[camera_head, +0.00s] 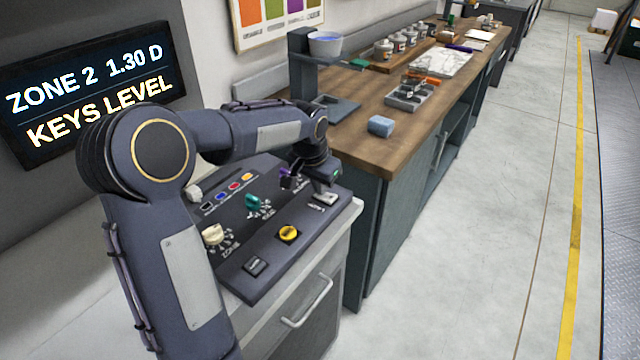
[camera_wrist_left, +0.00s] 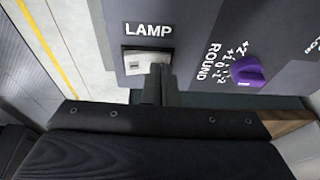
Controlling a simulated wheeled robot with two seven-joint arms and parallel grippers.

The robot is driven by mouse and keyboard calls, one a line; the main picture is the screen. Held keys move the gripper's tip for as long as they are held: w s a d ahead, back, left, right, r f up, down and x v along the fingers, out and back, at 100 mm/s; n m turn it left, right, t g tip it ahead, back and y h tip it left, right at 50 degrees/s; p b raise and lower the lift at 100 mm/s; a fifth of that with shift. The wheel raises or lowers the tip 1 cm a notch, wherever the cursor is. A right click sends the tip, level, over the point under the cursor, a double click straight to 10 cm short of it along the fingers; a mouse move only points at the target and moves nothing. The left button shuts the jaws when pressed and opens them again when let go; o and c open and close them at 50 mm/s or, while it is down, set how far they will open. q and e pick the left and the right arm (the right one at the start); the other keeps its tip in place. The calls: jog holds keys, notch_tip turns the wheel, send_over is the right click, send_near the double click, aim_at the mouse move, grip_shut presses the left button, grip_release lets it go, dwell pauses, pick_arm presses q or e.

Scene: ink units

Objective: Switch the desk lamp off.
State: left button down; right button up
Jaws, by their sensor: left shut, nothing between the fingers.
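A pale rocker switch (camera_wrist_left: 140,62) labelled LAMP sits at the panel's edge in the left wrist view. In the head view this switch (camera_head: 325,198) is at the right end of the dark sloped control panel (camera_head: 232,272). My left gripper (camera_wrist_left: 157,82) is shut and empty, its fingertips at the switch's lower right edge in the wrist view; I cannot tell whether they touch it. In the head view my left gripper (camera_head: 328,178) is just above and behind the switch. I cannot make out the lamp itself. My right gripper is not in view.
A purple ROUND knob (camera_wrist_left: 247,72) is beside the switch.

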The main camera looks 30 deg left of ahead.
aim_at(326, 197)
pick_arm(q)
jog(key=shift+d+f, duration=0.1)
jog(key=shift+d, duration=0.05)
jog(key=shift+s+d, duration=0.1)
jog(key=shift+d, duration=0.6)
jog(key=shift+r, duration=0.2)
notch_tip(326, 197, up, 5)
jog(key=p, duration=0.4)
jog(key=shift+d+f, duration=0.15)
jog(key=b+v, duration=0.1)
jog(key=v, duration=0.8)
jog(key=shift+s, duration=0.15)
